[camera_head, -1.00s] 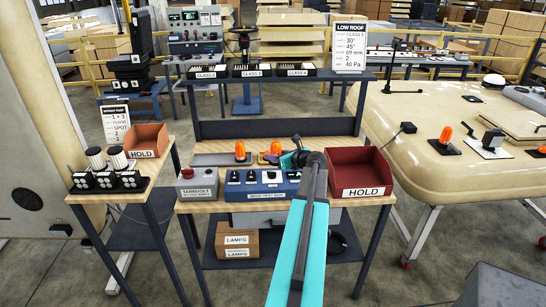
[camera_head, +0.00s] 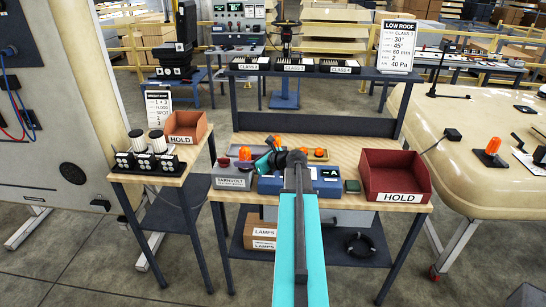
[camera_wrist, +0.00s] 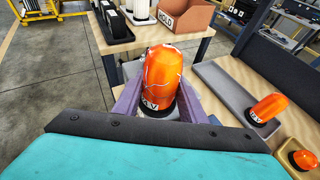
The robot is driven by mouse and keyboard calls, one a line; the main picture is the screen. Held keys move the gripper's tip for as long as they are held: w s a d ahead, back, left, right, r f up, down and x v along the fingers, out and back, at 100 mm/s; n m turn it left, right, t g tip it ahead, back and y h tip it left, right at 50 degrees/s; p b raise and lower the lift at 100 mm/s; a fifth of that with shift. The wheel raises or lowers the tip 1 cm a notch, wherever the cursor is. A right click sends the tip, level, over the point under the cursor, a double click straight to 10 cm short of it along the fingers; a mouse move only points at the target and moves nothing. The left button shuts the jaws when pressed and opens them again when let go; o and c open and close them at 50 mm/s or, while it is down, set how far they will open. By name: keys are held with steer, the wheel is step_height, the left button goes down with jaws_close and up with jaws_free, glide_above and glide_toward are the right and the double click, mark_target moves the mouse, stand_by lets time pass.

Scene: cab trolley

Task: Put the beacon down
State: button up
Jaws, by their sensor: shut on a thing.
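My gripper (camera_wrist: 155,105) is shut on an orange beacon (camera_wrist: 162,75). The beacon has a black base, a voltage label ending in V, and pale crack-like lines on its dome. In the head view the held beacon (camera_head: 245,153) is at the left end of the bench, close to the grey Tarnvolt box (camera_head: 233,183). I cannot tell whether its base touches anything. Another orange beacon (camera_wrist: 268,108) stands on a grey tray (camera_wrist: 225,85) right of my gripper. One more beacon (camera_wrist: 305,158) is on a tan tray at the lower right.
A red HOLD bin (camera_head: 397,196) stands at the bench's right end. A blue test box (camera_head: 325,185) lies along the bench front. A raised shelf (camera_head: 310,73) runs behind.

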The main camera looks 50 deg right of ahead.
steer(key=w+a+n+g+y, duration=0.1)
steer(key=w+a+n+y, duration=0.2)
steer(key=a, duration=0.9)
steer(key=w+a+n+g+y, duration=0.1)
steer(key=w+a+n+y, duration=0.15)
steer(key=a, duration=0.95)
steer(key=s+a+r+n+g+y, duration=0.2)
steer(key=a+n+g+y, duration=0.15)
steer(key=a, duration=1.95)
steer(key=shift+n+y, duration=0.4)
steer(key=f+b, duration=0.5)
steer(key=shift+s+d+f, duration=0.1)
steer(key=shift+d+f, duration=0.1)
steer(key=shift+f, duration=0.05)
steer(key=shift+d, duration=0.1)
